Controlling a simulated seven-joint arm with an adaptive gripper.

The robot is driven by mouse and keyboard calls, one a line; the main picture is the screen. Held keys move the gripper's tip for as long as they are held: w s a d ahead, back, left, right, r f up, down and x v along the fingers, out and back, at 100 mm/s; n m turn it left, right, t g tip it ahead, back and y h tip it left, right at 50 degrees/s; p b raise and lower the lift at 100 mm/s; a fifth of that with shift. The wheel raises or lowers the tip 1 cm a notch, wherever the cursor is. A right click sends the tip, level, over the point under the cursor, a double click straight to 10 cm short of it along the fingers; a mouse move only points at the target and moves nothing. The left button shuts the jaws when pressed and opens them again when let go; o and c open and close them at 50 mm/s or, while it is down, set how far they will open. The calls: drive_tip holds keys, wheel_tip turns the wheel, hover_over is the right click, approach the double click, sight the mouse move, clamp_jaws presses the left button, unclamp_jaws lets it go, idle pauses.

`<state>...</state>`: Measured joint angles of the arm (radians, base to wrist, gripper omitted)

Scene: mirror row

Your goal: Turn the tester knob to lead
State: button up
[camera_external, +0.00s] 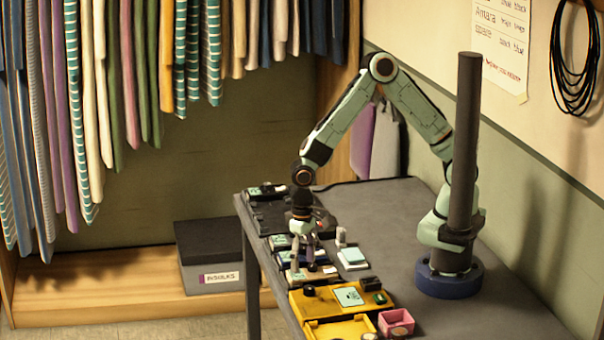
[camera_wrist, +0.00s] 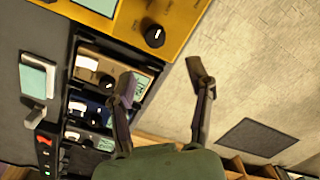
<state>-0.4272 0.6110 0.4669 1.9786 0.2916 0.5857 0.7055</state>
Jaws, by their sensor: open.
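A yellow box (camera_external: 325,303) with a black knob (camera_external: 309,291) and a pale label plate (camera_external: 348,296) sits at the table's near left edge. In the wrist view the yellow box (camera_wrist: 188,13) is at the top, and its black knob (camera_wrist: 154,36) has a pale pointer mark. Small markings around the knob are too blurred to read.
Several small units line the table's left edge, including a blue one (camera_wrist: 92,107). The table's middle is clear.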

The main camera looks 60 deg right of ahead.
sight(309, 287)
drive_tip(key=shift+s+d+r+n, duration=0.1)
drive_tip(key=shift+s+n, duration=0.05)
drive_tip(key=shift+s, duration=0.25)
drive_tip(key=shift+s+d+r+n, duration=0.1)
drive_tip(key=shift+s+n, duration=0.05)
drive_tip(key=shift+s, duration=0.25)
drive_tip(key=shift+a+f, duration=0.2)
drive_tip(key=shift+f, duration=0.05)
wheel_tip(309, 287, down, 6)
drive_tip(key=shift+r, duration=0.1)
